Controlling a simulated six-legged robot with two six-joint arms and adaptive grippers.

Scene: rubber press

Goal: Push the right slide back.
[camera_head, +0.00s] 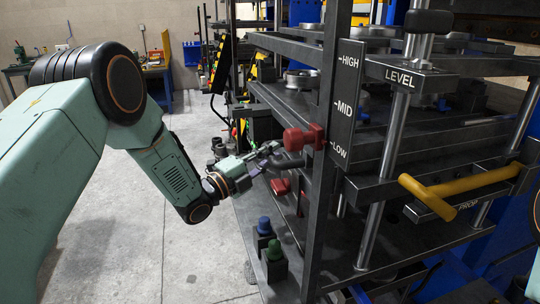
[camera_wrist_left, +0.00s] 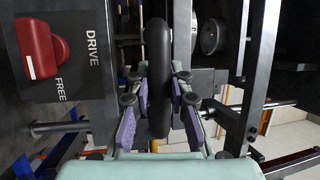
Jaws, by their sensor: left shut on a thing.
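My left gripper (camera_head: 268,153) reaches in from the left at the near-left side of the press. In the left wrist view its purple-padded fingers (camera_wrist_left: 160,105) are shut on a thick black rounded handle (camera_wrist_left: 158,45), one finger on each side. The handle (camera_head: 288,162) also shows in the head view as a dark bar beside the rack's front post. I cannot tell which slide the handle belongs to. Dark shelf-like decks (camera_head: 290,100) of the press lie behind the post. My right gripper is not in view.
A red knob (camera_head: 303,138) sits just right of the gripper; a red lever (camera_wrist_left: 42,48) stands beside DRIVE and FREE labels. Open floor lies left.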

